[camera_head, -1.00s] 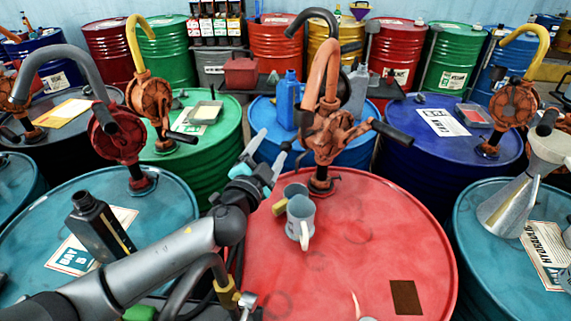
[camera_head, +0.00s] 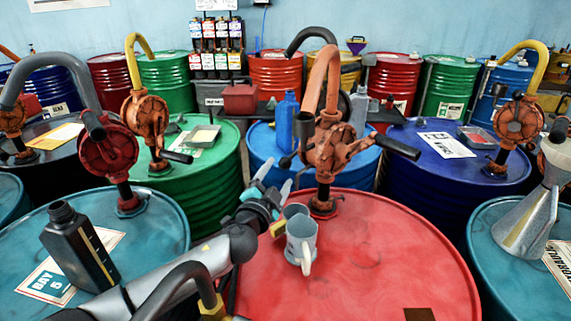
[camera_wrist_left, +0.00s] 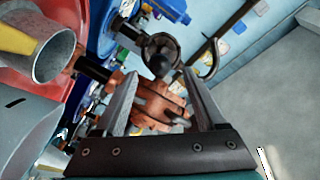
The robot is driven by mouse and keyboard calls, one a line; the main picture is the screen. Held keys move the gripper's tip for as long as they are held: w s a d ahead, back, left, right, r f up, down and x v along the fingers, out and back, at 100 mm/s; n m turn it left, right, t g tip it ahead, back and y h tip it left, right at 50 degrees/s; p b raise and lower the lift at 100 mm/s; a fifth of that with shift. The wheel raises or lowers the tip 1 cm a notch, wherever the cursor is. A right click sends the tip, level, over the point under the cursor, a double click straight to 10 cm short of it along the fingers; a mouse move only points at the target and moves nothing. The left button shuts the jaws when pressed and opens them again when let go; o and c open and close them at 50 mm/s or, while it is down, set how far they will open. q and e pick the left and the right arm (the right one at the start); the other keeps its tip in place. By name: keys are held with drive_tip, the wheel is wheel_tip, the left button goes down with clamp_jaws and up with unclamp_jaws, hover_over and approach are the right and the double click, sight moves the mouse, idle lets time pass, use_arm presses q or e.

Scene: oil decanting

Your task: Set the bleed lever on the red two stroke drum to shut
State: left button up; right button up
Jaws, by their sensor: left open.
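The red drum (camera_head: 350,265) stands at the centre front. Its rusty orange hand pump (camera_head: 330,145) rises from the far side of the lid, with a black-gripped crank to the right. A dark round knob (camera_head: 286,161) sticks out left of the pump; it looks like a lever end. In the left wrist view a dark ball knob (camera_wrist_left: 160,65) shows beyond and between the fingertips, in front of the pump body (camera_wrist_left: 155,105). My left gripper (camera_head: 275,176) is open and empty, just below and left of the knob, apart from it. My right gripper is out of view.
A black bottle (camera_head: 80,248) stands on the teal drum at left. A metal funnel can (camera_head: 530,215) stands at right. The red lid's front is mostly clear.

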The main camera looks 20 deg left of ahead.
sight(283, 167)
use_arm(q)
drive_tip(key=shift+w+d+b, duration=0.15)
drive_tip(key=shift+w+b, duration=0.4)
drive_tip(key=shift+w, duration=2.65)
clamp_jaws()
